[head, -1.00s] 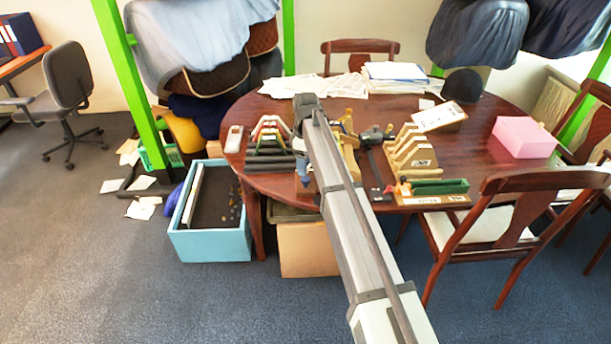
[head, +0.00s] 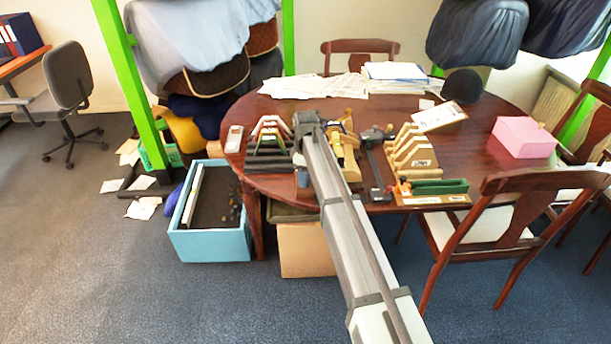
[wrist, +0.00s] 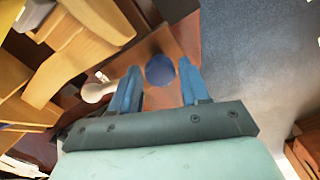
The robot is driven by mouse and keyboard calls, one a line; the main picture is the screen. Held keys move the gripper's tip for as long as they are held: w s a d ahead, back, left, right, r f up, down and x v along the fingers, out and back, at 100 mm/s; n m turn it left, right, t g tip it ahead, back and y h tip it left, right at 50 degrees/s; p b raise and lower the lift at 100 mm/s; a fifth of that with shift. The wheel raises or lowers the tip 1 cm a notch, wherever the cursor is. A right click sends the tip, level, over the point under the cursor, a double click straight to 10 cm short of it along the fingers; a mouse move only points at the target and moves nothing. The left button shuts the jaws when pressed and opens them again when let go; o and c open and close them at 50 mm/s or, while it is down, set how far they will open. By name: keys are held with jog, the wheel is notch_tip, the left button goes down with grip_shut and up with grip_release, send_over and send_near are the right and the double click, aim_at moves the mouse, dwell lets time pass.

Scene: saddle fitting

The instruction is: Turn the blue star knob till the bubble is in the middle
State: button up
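The blue knob (wrist: 160,70) shows in the wrist view as a round blue shape just beyond and between the fingertips. Its star outline is too blurred to make out. My gripper (wrist: 160,78) has two blue fingers spread apart, one on each side of the knob in the picture, with a gap to each. I cannot tell how far the knob is below the tips. I cannot make out the bubble in either view.
Wooden pieces (wrist: 85,35) stand close on the left in the wrist view, with a small pale object (wrist: 97,91) near the left finger. On the table (head: 480,150) are a rack with coloured arches (head: 268,135) and a wooden slotted stand (head: 410,150). A blue bin (head: 215,245) stands below.

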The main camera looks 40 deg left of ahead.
jog(key=c, duration=0.7)
jog(key=shift+m, duration=2.4)
jog(key=o, duration=1)
jog(key=shift+o, duration=0.2)
jog(key=shift+r, duration=0.1)
notch_tip(320, 180, up, 14)
jog(key=shift+f, duration=0.2)
